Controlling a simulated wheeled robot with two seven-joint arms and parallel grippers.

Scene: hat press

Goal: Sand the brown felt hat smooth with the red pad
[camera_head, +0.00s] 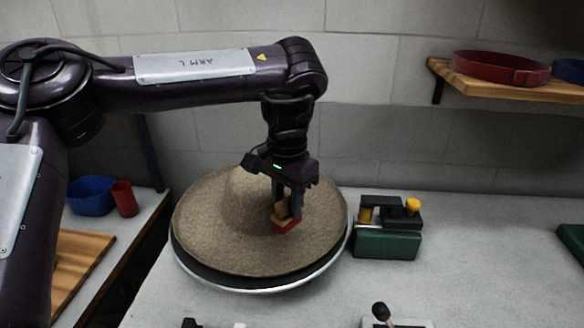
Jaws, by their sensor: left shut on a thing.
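The brown felt hat (205,222) lies brim down on a round dark stand with a pale rim (250,289), its crown rising in the middle. My left gripper (287,207) points down over the right side of the hat. It is shut on the tan block handle of the red pad (287,226). The pad is at the hat's surface near the foot of the crown; whether it presses on the felt I cannot tell. The gripper hides part of the crown's right side. My right gripper is not in view.
A green box with dark and yellow parts (386,243) stands just right of the stand. A black-knobbed lever (380,311) is at the front edge. A blue bowl (90,196) and red cup (124,199) sit left. A shelf (500,90) holds a red band (500,68). The table's right is mostly clear.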

